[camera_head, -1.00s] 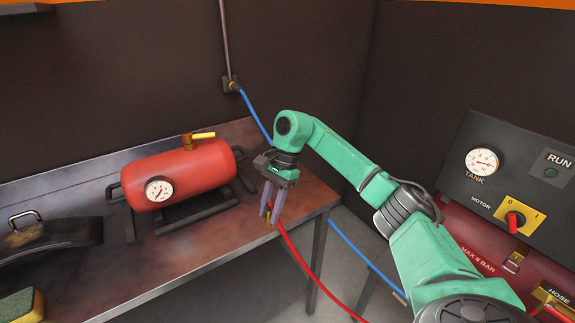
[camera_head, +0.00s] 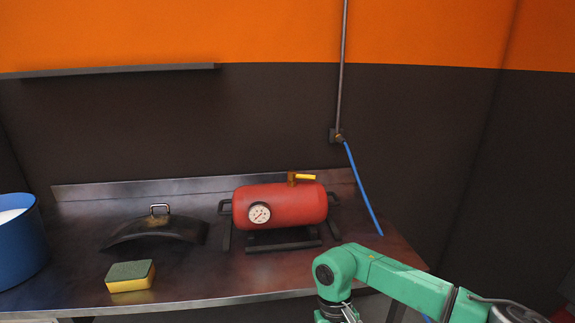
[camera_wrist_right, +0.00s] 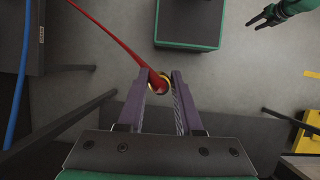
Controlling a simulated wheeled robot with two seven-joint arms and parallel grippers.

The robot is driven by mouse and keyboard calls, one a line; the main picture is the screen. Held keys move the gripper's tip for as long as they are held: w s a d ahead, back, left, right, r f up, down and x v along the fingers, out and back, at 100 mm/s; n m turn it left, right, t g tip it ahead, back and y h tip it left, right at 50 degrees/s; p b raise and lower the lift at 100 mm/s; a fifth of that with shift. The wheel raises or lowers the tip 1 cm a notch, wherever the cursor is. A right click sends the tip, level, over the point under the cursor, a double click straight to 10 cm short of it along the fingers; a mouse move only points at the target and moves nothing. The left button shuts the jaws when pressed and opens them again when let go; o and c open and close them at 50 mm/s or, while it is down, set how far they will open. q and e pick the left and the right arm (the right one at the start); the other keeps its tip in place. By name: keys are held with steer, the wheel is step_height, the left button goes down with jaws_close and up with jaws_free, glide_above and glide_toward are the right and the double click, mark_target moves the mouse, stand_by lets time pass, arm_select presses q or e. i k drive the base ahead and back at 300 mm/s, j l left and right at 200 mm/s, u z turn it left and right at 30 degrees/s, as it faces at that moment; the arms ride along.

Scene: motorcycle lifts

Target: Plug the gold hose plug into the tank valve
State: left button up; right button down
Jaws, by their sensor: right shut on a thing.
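The red tank (camera_head: 280,206) lies on the workbench in the head view, with a round gauge on its front. The brass valve (camera_head: 292,179) with a yellow lever stands on its top. My right gripper (camera_wrist_right: 160,84) is shut on the gold hose plug (camera_wrist_right: 167,80), at the end of the red hose (camera_wrist_right: 118,38), in the right wrist view. In the head view my right arm is at the lower right, and its fingers and the plug are below the picture. My left gripper (camera_wrist_right: 258,22) shows at the wrist view's top right, fingers apart and empty.
The workbench (camera_head: 210,285) holds a dark curved part with a handle (camera_head: 157,232), a sponge (camera_head: 130,276) and a blue bucket (camera_head: 20,240). A blue hose (camera_head: 363,190) hangs from the wall fitting right of the tank. The bench front beside the sponge is clear.

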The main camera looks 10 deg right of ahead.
mark_target(292, 175)
steer(key=u, duration=1.75)
steer(key=k+l, duration=0.15)
steer(key=l, duration=0.2)
steer(key=k+l, duration=0.15)
steer(key=l, duration=0.15)
steer(key=k+l, duration=0.15)
steer(key=l, duration=0.2)
steer(key=k+l, duration=0.15)
steer(key=l, duration=0.15)
